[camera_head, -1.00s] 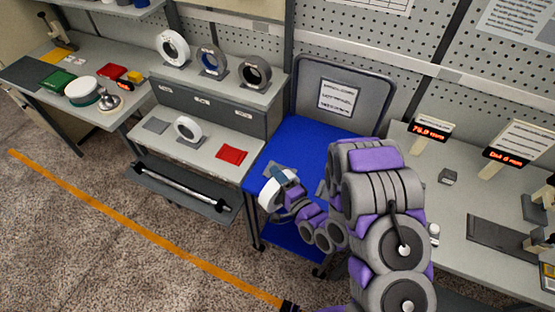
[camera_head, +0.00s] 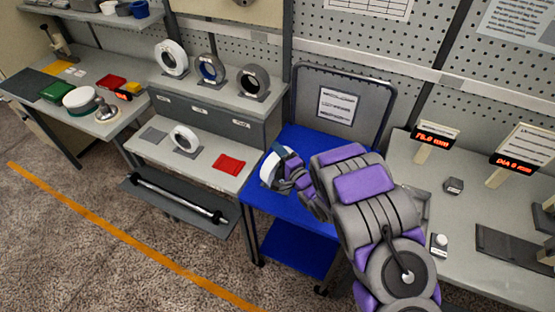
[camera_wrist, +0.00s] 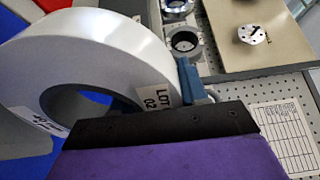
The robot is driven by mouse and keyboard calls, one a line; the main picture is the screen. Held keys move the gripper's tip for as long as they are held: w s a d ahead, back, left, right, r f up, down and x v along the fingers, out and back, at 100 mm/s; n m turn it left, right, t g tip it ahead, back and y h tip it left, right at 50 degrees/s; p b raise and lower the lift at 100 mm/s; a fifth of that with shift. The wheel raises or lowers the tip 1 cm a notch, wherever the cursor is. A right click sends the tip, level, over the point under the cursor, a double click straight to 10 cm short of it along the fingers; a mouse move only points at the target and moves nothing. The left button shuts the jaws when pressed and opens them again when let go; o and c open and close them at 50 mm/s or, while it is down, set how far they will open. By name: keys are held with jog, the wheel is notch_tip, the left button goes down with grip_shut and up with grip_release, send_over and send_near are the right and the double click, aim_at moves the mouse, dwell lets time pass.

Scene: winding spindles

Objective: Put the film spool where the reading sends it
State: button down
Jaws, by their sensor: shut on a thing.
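My gripper (camera_head: 284,160) is shut on a white film spool (camera_head: 268,172), a wide ring with an open centre. The spool stands on edge over the left side of the blue cart top (camera_head: 312,142); I cannot tell whether it touches. In the wrist view the spool (camera_wrist: 110,38) fills the upper left and bears a "LOT" label. Dark gripper parts hide its lower edge. At the right, a red-digit display (camera_head: 431,139) seems to read 75.0 mm, and another display (camera_head: 514,162) seems to read DIA 6 mm.
Left of the cart, a bench holds another white spool (camera_head: 184,138) and a red mat (camera_head: 229,163). Its upper shelf holds a white spool (camera_head: 172,57), a blue-cored grey spool (camera_head: 211,69) and a dark spool (camera_head: 253,82). A tray with a rod (camera_head: 178,199) juts out below.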

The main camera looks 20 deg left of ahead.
jog(key=f, duration=0.1)
jog(key=f+b, duration=0.1)
jog(key=w+f, duration=0.1)
jog(key=shift+a+f, duration=0.3)
jog(key=shift+a, duration=0.05)
jog(key=c, duration=0.6)
grip_release()
jog(key=shift+a+f, duration=0.2)
jog(key=shift+a, duration=0.2)
jog(key=shift+d+r, duration=0.1)
jog(key=shift+d, duration=0.1)
jog(key=p+v, duration=0.1)
jog(key=v, duration=1.1)
jog(key=shift+p, duration=0.35)
